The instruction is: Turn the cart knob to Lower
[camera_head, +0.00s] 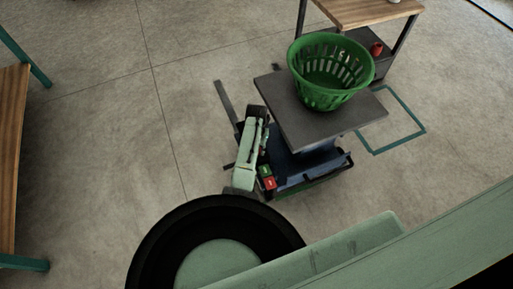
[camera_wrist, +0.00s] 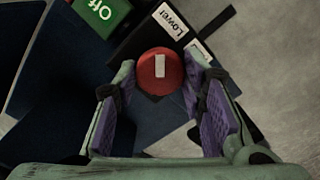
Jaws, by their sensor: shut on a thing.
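The red round knob (camera_wrist: 159,74) of the cart shows in the wrist view, with a short white mark running nearly straight up the picture. A tilted white label reading Lower (camera_wrist: 171,20) is above it, slightly right. A second white label (camera_wrist: 199,52) is to its upper right, its text unreadable. My gripper (camera_wrist: 163,87) has a purple-padded finger on each side of the knob and is shut on it. In the head view the cart (camera_head: 312,123) has a grey top and dark blue base; the knob cannot be made out there.
A green basket (camera_head: 325,98) stands on the cart top. A wooden table (camera_head: 368,11) with a red item on its lower shelf is behind. A wooden bench (camera_head: 10,150) is at far left. Floor between is clear.

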